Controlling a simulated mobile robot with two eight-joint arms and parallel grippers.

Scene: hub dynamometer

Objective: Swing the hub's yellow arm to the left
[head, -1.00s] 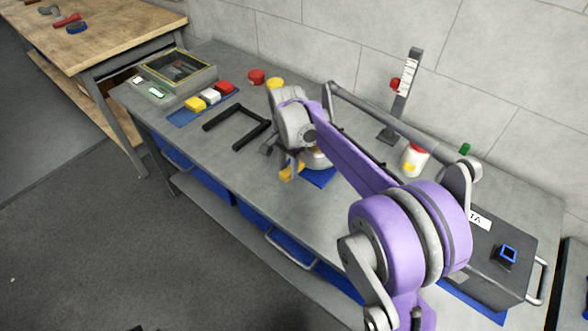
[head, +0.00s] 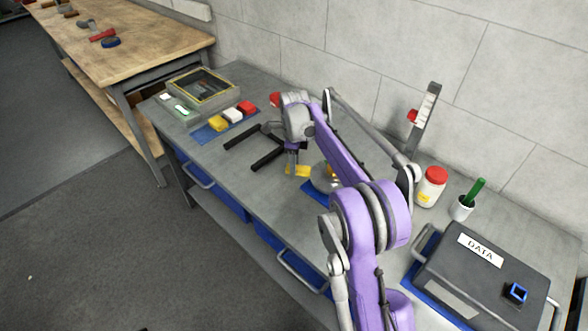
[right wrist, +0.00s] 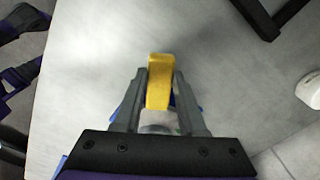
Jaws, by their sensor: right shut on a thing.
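The hub (head: 324,178) is a round metal piece on a blue mat (head: 316,191) on the grey bench, partly hidden behind my purple right arm. Its yellow arm (head: 303,171) sticks out to the left of it. My right gripper (head: 292,168) points down at the yellow arm. In the right wrist view, the yellow arm (right wrist: 160,82) stands between the two grey fingers of my right gripper (right wrist: 160,85), which are shut on it. The hub body is mostly hidden there.
A black open frame (head: 264,158) lies left of the hub. Red, white and yellow blocks (head: 232,115) sit on a blue mat beside a glass-topped box (head: 203,88).

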